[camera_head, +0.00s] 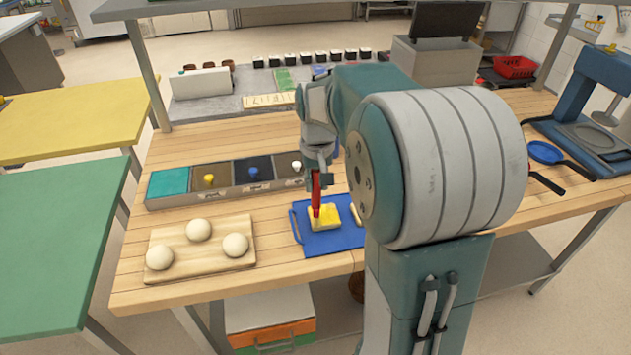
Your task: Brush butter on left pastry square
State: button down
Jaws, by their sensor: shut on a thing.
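My gripper (319,178) is above the blue board (334,242) and points down. It is shut on a red-handled brush (316,195), held roughly upright. The brush's lower end is over the left pastry square (325,220), a yellow piece on the board; I cannot tell whether the two touch. A narrow pale piece (355,214) shows at the board's right, partly hidden by my arm. My arm covers the area to the right of the board.
A wooden board (190,268) with three dough balls lies to the left. Behind is a compartment tray (225,195) with coloured knobs. A grey box (433,60) stands at the back. A blue pan (545,152) and a scale-like blue stand (597,105) are at the right.

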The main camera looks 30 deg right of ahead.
jog(key=d, duration=0.1)
jog(key=s+d, duration=0.1)
jog(key=d, duration=0.2)
jog(key=shift+s+d, duration=0.35)
dwell(0.3)
jog(key=shift+w, duration=0.15)
jog(key=shift+w+d, duration=0.1)
jog(key=shift+w, duration=0.15)
jog(key=shift+w+a, duration=0.25)
jog(key=shift+a, duration=0.55)
jog(key=shift+w+a, duration=0.3)
jog(key=shift+a, duration=0.55)
jog(key=shift+w+a, duration=0.25)
jog(key=shift+a, duration=0.55)
